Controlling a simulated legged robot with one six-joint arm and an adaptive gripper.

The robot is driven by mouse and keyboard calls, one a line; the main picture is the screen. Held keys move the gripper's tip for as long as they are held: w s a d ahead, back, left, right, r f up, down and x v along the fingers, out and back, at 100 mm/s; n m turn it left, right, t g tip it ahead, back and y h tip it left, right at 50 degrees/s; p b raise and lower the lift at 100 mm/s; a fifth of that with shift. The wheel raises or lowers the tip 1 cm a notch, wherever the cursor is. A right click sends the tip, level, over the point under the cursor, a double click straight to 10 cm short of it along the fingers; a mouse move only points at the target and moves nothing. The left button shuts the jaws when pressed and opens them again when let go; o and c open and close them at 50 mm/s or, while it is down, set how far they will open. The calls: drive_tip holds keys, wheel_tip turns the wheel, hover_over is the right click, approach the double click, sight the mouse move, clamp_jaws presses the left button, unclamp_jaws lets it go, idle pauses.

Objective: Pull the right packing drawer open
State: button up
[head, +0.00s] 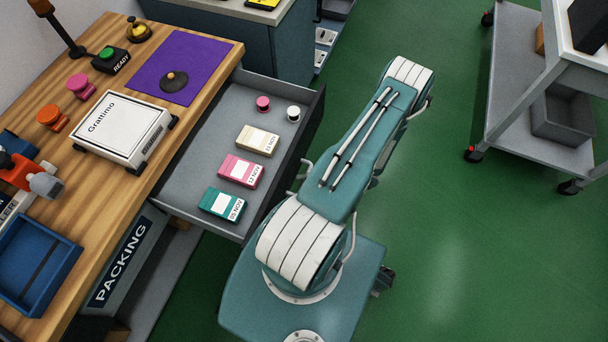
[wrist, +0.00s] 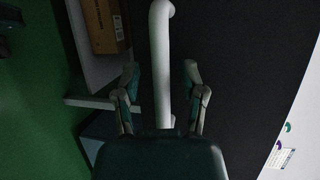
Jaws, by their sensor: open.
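A grey drawer (head: 185,180) stands pulled out from under the wooden bench, near the bench's PACKING sign (head: 122,262). It holds a cream, a pink and a teal carton, a pink puck and a white puck. A pale handle (head: 302,172) shows on its dark front, partly behind my arm. In the wrist view, my gripper (wrist: 161,75) is open, with one finger on each side of a pale handle bar (wrist: 161,40). The fingers look apart from the bar. My gripper is hidden behind my arm in the head view.
The wooden bench (head: 200,75) carries a white Grattimo box (head: 122,130), a purple mat (head: 190,50), a blue tray (head: 60,250) and stamps. A grey cart (head: 510,100) stands at the right. Green floor (head: 480,250) is clear between.

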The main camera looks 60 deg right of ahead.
drive_tip(key=shift+d, duration=0.1)
drive_tip(key=shift+s+d, duration=0.2)
drive_tip(key=shift+s, duration=0.05)
drive_tip(key=v, duration=1.1)
drive_tip(key=shift+s, duration=0.2)
